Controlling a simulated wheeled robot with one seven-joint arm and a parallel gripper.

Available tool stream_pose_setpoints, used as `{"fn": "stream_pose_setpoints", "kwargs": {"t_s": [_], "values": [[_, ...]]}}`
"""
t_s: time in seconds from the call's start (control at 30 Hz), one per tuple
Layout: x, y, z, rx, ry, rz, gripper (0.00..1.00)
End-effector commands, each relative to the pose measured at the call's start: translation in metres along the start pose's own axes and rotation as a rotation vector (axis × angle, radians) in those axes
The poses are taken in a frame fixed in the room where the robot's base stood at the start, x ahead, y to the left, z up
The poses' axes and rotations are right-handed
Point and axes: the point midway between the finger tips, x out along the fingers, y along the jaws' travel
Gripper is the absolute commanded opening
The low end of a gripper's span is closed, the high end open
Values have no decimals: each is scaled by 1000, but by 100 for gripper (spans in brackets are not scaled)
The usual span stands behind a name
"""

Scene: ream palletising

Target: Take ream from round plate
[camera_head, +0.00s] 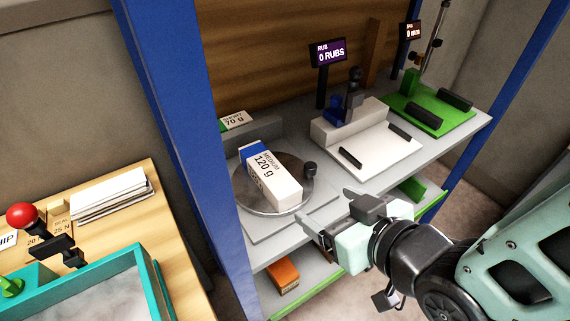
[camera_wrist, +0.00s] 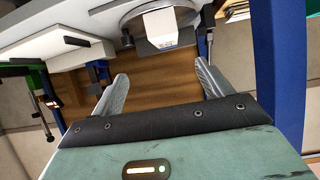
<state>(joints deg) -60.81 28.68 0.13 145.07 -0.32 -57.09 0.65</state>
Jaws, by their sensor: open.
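A white ream with a blue end, marked "120 g" (camera_head: 272,178), lies on the round plate (camera_head: 245,199) on the grey shelf top. Its white end (camera_wrist: 160,27) also shows at the top of the wrist view, on the round plate (camera_wrist: 188,16). My gripper (camera_head: 328,215) is open and empty, to the right of and nearer than the ream, apart from it. In the wrist view its two fingers (camera_wrist: 160,82) are spread wide with nothing between them.
A small dark knob (camera_head: 310,169) stands at the plate's right edge. A white station (camera_head: 370,150) and a green station (camera_head: 428,112) stand further right. A blue post (camera_head: 170,120) rises on the left. An orange box (camera_head: 283,274) lies on the lower shelf.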

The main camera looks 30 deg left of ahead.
Motion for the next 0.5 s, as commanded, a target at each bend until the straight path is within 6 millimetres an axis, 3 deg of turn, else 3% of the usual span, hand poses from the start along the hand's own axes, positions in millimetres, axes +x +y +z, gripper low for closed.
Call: {"fn": "stream_pose_setpoints", "kwargs": {"t_s": [0.23, 0.5], "values": [[15, -12, -9, -24, 73, -24, 78], [68, -13, -14, -24, 72, -24, 78]]}}
